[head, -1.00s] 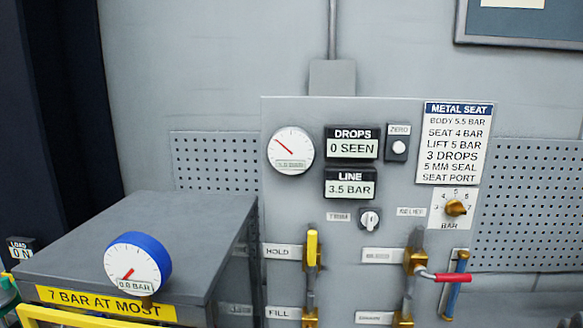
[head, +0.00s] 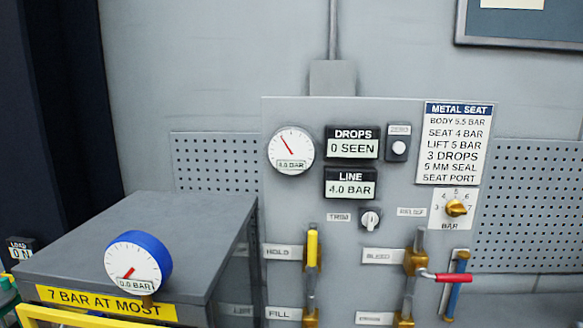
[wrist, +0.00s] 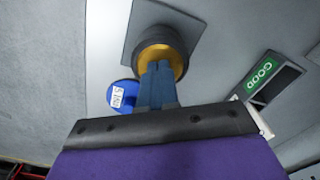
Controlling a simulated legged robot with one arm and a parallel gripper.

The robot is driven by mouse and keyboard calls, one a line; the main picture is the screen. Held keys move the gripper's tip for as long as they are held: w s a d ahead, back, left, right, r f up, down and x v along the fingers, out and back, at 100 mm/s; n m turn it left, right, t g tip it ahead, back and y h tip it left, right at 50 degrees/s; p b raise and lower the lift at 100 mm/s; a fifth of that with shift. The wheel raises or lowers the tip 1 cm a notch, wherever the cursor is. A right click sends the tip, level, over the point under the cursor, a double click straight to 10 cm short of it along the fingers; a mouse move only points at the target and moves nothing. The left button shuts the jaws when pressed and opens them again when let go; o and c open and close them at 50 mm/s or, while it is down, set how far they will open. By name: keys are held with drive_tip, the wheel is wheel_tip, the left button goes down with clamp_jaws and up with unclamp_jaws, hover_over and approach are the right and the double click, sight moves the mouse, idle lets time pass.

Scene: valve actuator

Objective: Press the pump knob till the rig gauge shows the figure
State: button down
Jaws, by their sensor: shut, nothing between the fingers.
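In the wrist view my gripper (wrist: 157,72) has its blue fingers shut together with nothing between them. The tips overlap the brass middle of a round, dark-rimmed knob (wrist: 167,43) on a grey plate, likely the pump knob; I cannot tell whether they press it. In the head view my gripper does not show. The round white panel gauge (head: 290,150) reads 4.0 BAR, and the LINE display (head: 350,188) reads 4.0 BAR. The blue-rimmed gauge (head: 137,262) on the bench seems to read 0.0 BAR. Which one is the rig gauge is not labelled.
The METAL SEAT card (head: 455,143) lists seat 4 bar and body 5.5 bar. DROPS (head: 352,147) reads 0 SEEN. The yellow hold lever (head: 313,247) and red bleed lever (head: 452,278) are on the panel. A blue disc (wrist: 121,96) is beside my fingers.

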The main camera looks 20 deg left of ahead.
drive_tip(key=shift+r+p, duration=1.1)
drive_tip(key=shift+r, duration=2.1)
drive_tip(key=shift+f, duration=0.2)
drive_tip(key=shift+f, duration=0.65)
drive_tip(key=shift+f+b, duration=0.45)
drive_tip(key=shift+f, duration=1.9)
drive_tip(key=shift+r, duration=0.15)
drive_tip(key=shift+r+p, duration=1)
drive_tip(key=shift+r, duration=2.05)
